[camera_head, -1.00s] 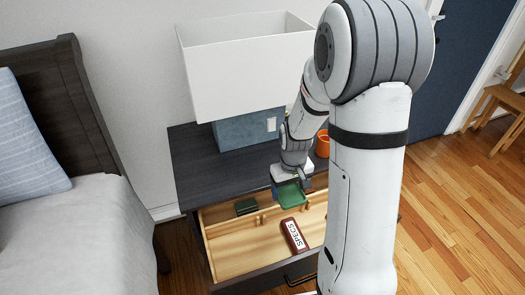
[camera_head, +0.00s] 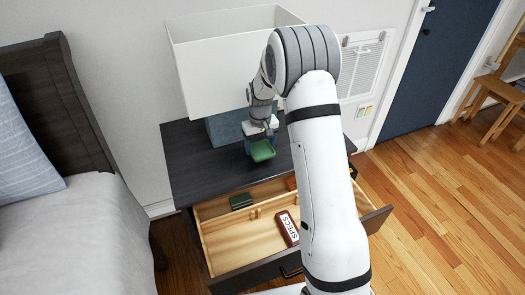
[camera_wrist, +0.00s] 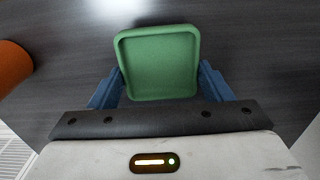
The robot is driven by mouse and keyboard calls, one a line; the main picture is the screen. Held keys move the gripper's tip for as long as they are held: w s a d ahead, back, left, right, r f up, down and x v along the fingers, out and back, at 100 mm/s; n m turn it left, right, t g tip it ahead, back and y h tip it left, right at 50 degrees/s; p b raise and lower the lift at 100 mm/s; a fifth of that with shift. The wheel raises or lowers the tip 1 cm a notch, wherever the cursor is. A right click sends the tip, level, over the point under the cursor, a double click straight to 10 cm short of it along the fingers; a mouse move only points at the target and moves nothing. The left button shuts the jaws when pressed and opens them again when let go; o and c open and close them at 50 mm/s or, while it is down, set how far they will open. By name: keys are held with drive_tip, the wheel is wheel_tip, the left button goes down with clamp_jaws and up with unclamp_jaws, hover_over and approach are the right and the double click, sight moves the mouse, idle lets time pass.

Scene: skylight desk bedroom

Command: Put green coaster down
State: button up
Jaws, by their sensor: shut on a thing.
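The green coaster (camera_head: 262,150) is square with rounded corners and a raised rim. My gripper (camera_head: 258,143) is shut on it, and the coaster sits over the dark nightstand top (camera_head: 195,165), near its front edge. In the wrist view the green coaster (camera_wrist: 160,62) lies between the two blue fingers of my gripper (camera_wrist: 160,85), with the dark wood surface around it. I cannot tell whether the coaster touches the surface.
The nightstand drawer (camera_head: 222,258) is open below, holding a red "SPECS" case (camera_head: 287,229) and a dark green box (camera_head: 241,201). A lamp with a white shade (camera_head: 220,65) stands at the back. An orange object (camera_wrist: 12,66) is at left in the wrist view.

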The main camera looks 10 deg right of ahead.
sight(261, 150)
drive_tip(key=shift+f, duration=1.8)
drive_tip(key=o, duration=1)
wheel_tip(261, 150, up, 12)
drive_tip(key=s+r+t, duration=0.1)
drive_tip(key=s+r, duration=0.9)
drive_tip(key=s, duration=0.9)
drive_tip(key=s+d+r+m, duration=0.1)
drive_tip(key=s, duration=0.5)
drive_tip(key=s+d+m+t, duration=0.1)
drive_tip(key=s, duration=0.6)
drive_tip(key=shift+r, duration=0.3)
